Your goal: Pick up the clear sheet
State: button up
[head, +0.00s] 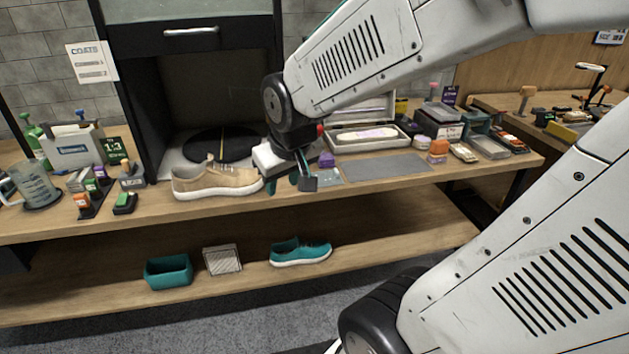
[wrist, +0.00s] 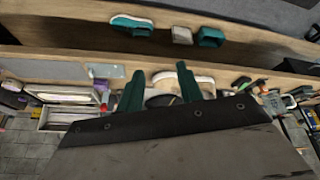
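A small pale, see-through sheet (head: 329,177) lies flat on the workbench top, just right of my gripper in the head view; the arm's end covers part of its left side. It also seems to show in the wrist view as a pale patch (wrist: 103,70), left of the fingers. My gripper (head: 301,183) is above the bench's front edge, between the tan sneaker and the sheet. In the wrist view its two teal fingers (wrist: 160,82) stand apart with nothing held between them.
A tan sneaker (head: 215,180) stands close left of my gripper. A purple item (head: 326,160) is behind the sheet, and a grey mat (head: 388,166) lies to its right. A teal sneaker (head: 300,251) and a teal bin (head: 168,272) are on the lower shelf.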

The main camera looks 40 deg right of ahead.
jog(key=w+d+f+m+t+h, duration=0.1)
jog(key=w+d+f+t, duration=0.1)
jog(key=w+d+f, duration=0.35)
jog(key=m+t+h, duration=0.2)
jog(key=t+h, duration=0.2)
jog(key=t, duration=0.1)
send_near(338, 173)
jog(key=w+a, duration=0.4)
jog(key=w, duration=0.3)
jog(key=s+d+f, duration=0.1)
jog(key=s+d+f+m+t+h, duration=0.1)
jog(key=d, duration=0.1)
jog(key=s+d+f+t+h, duration=0.1)
jog(key=s+d, duration=0.1)
jog(key=shift+s+d+f, duration=0.1)
jog(key=shift+d+f, duration=0.05)
jog(key=shift+m, duration=0.3)
jog(key=x, duration=0.7)
jog(key=shift+w+d, duration=0.1)
jog(key=shift+w, duration=0.3)
grip_shut()
